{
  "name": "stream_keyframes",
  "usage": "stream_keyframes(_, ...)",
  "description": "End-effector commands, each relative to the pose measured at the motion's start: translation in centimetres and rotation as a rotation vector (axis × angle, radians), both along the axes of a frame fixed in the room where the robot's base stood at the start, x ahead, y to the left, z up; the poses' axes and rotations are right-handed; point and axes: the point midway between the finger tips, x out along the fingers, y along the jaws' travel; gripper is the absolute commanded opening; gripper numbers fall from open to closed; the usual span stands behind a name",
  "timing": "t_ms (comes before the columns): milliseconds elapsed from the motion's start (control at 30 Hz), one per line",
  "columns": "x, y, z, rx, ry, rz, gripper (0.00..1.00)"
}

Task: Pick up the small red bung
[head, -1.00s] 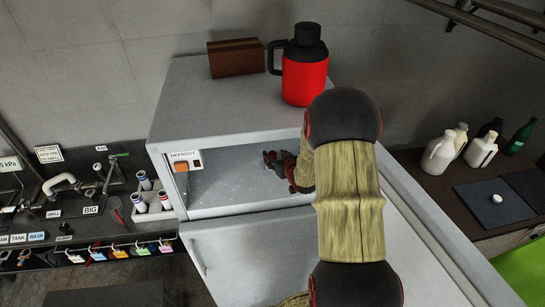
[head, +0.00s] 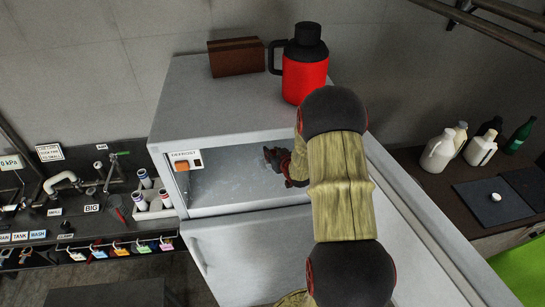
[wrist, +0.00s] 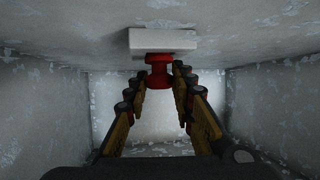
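A small red bung (wrist: 158,72) with a flanged end shows in the wrist view, against a white block (wrist: 163,41) on the frosted surface at the top of the picture. My gripper (wrist: 160,69) is open, with one finger on each side of the bung near the fingertips. I cannot tell whether either finger touches it. In the head view my gripper (head: 275,157) is inside the frosted compartment (head: 222,187) of the white fridge. The bung cannot be made out there.
The compartment's walls and ceiling close in around my gripper. A red flask (head: 305,75) and a brown box (head: 236,57) stand on the fridge top (head: 200,95). A defrost switch (head: 184,161) is at the opening's left. White jugs (head: 437,152) stand on the right counter.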

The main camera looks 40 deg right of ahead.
Motion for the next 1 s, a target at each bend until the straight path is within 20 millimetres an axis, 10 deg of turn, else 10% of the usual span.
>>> stream_keyframes(633, 0.0, 0.0, 0.5, -0.001, -0.002, 0.000, 0.06)
stream_keyframes(1000, -1.5, 0.3, 5.1, -0.003, -0.003, -0.001, 0.06)
